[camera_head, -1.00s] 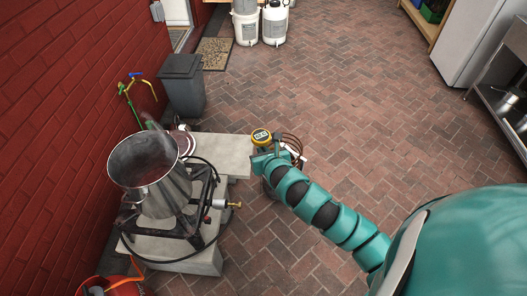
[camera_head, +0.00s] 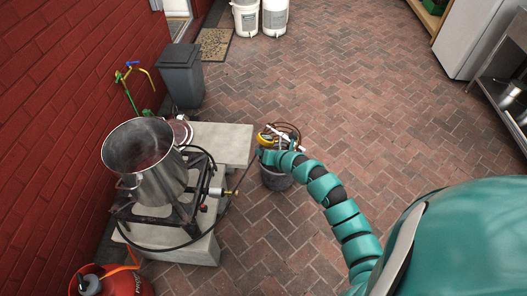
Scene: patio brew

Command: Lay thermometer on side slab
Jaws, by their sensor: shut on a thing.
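The thermometer (camera_head: 264,138) shows as a small yellow-rimmed piece at the end of my arm. My gripper (camera_head: 267,148) is shut on it, just off the right edge of the slab. The fingers and the thermometer's lower part are hard to make out. The side slab (camera_head: 228,141) is a flat pale concrete block behind and right of the burner, and its right part is bare. From this angle I cannot tell how high the thermometer is above the slab's level.
A large steel pot (camera_head: 148,160) stands on a black burner frame left of the slab. A grey bucket (camera_head: 277,181) with a copper coil stands under my gripper. A lid (camera_head: 181,130) lies at the slab's left end. A red gas bottle (camera_head: 115,283) is front left.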

